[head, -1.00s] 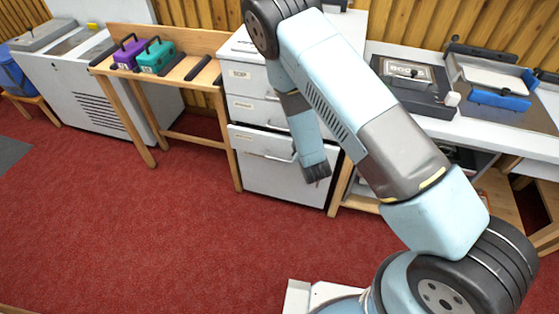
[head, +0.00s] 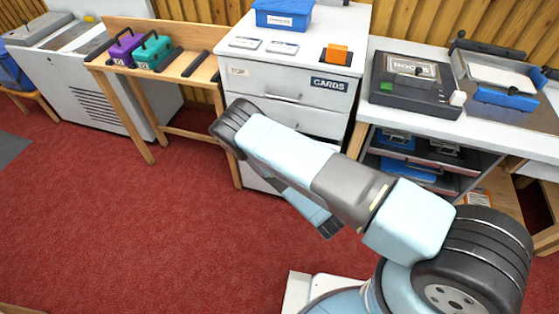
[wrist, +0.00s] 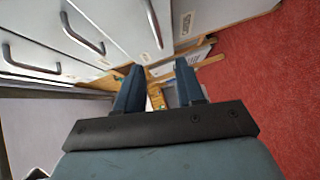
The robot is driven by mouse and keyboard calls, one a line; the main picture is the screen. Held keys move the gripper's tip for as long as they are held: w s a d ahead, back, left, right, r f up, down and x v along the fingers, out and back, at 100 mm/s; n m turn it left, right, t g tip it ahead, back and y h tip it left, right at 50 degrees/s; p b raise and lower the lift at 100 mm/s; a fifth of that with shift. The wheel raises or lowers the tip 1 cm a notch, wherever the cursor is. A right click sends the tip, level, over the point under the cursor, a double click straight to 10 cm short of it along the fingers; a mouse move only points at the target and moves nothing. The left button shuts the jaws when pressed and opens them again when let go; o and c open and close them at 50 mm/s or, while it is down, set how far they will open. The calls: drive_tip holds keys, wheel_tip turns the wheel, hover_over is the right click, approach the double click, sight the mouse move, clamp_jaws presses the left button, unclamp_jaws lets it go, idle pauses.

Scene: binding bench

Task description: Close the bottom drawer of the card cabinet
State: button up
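The white card cabinet (head: 280,80) stands in the middle of the head view, with stacked handled drawers. Its bottom drawer (head: 251,178) is mostly hidden behind my arm; a dark gap near its upper right suggests it stands partly out, but how far I cannot tell. In the wrist view, the drawer fronts and bar handles fill the upper left, and the bottom drawer's face (wrist: 205,12) with a label is at the top. My gripper (head: 330,230) is low in front of the cabinet. In the wrist view its fingers (wrist: 159,66) are apart with nothing held between them.
A blue bin (head: 284,14) and an orange block (head: 337,53) are on the cabinet top. A wooden table (head: 118,78) with purple and teal carriers is to the left. A bench with a black device (head: 415,85) is to the right. Red carpet is clear in front.

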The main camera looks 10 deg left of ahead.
drive_tip(key=shift+w+a+f, duration=0.15)
drive_tip(key=x, duration=1.3)
drive_tip(key=shift+a, duration=0.15)
clamp_jaws()
idle(0.4)
